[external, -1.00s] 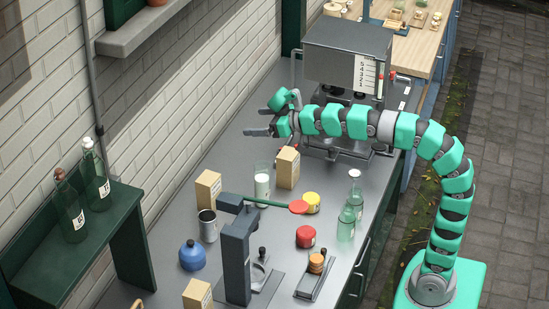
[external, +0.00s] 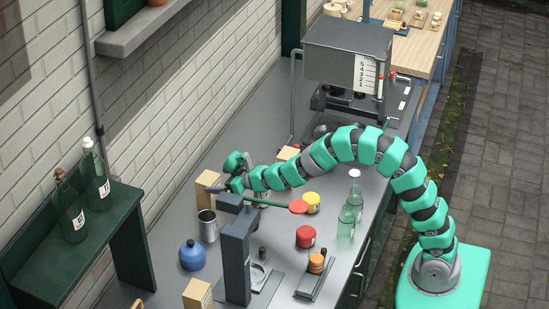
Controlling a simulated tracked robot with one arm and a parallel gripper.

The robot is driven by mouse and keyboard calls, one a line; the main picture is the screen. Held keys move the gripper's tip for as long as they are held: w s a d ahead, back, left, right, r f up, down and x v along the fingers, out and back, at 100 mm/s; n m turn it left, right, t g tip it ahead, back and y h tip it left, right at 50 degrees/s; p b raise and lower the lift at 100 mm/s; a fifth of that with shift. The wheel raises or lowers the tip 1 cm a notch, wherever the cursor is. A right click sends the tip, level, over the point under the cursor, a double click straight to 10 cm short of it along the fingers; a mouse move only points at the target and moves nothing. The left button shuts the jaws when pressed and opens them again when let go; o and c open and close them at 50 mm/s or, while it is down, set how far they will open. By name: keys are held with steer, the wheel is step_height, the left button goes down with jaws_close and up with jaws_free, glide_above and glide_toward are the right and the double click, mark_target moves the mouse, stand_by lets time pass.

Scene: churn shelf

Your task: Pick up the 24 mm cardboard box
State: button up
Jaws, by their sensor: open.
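Several tan cardboard boxes stand on the grey counter. One box (external: 206,188) is at the left, close to the wall side. Another box (external: 288,153) shows only its top behind my arm. A third box (external: 197,294) is at the near edge of the picture. I cannot tell from the view which one is 24 mm. My gripper (external: 227,179) is open, just right of the left box, with one green finger raised and a dark finger reaching toward the box. Whether it touches the box, or the box stands between the fingers, I cannot tell.
A metal cup (external: 207,226), a dark post stand (external: 236,262) with a green bar and red disc (external: 298,206), and a blue flask (external: 192,256) are close by. Yellow (external: 312,202) and red (external: 306,237) jars and glass bottles (external: 346,222) stand to the right.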

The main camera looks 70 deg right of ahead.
mark_target(204, 182)
steer(key=shift+w+f, duration=0.25)
steer(key=shift+f, duration=0.1)
steer(key=shift+x, duration=3.5)
steer(key=shift+a, duration=0.15)
steer(key=c, duration=1.2)
